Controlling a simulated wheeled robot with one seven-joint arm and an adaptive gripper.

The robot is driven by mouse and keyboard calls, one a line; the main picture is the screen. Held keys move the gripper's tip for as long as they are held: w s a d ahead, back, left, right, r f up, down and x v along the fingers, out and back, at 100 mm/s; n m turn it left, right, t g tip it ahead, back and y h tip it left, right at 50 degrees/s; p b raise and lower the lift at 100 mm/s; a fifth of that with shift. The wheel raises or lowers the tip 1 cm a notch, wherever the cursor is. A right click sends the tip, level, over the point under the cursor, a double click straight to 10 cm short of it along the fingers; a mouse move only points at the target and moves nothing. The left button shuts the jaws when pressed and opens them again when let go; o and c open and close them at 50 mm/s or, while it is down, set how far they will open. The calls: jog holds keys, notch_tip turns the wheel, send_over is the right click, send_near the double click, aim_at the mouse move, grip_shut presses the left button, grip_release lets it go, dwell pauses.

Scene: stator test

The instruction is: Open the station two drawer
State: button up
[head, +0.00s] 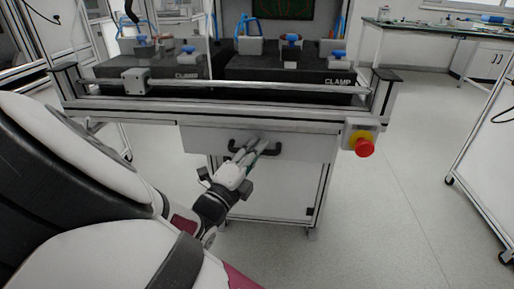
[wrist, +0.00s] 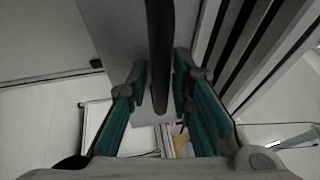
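The drawer (head: 305,146) has a pale front with a black bar handle (head: 273,152) and sits under the bench top. The drawer front looks flush with the bench frame. My gripper (head: 254,148) reaches the handle, with its two fingers apart. In the wrist view, the black handle (wrist: 160,45) runs between the two teal-and-grey fingers of my gripper (wrist: 161,85). A narrow gap seems to show on each side of the handle, and I see no clear contact. The fingers hide part of the handle in the head view. No label for station two is readable.
A red emergency button (head: 365,147) on a yellow box sticks out right of the drawer. Above it, a metal rail (head: 250,88) and black clamp blocks (head: 285,70) fill the bench. A cabinet (head: 270,195) is below the drawer. Open floor (head: 400,210) lies to the right.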

jog(key=shift+c, duration=0.6)
grip_shut()
jog(key=shift+s+p, duration=0.15)
jog(key=shift+p, duration=0.2)
jog(key=s+p, duration=1.6)
jog(key=s, duration=0.4)
jog(key=shift+s+a, duration=0.3)
jog(key=shift+a, duration=0.1)
jog(key=shift+f, duration=0.1)
jog(key=shift+o, duration=0.6)
grip_release()
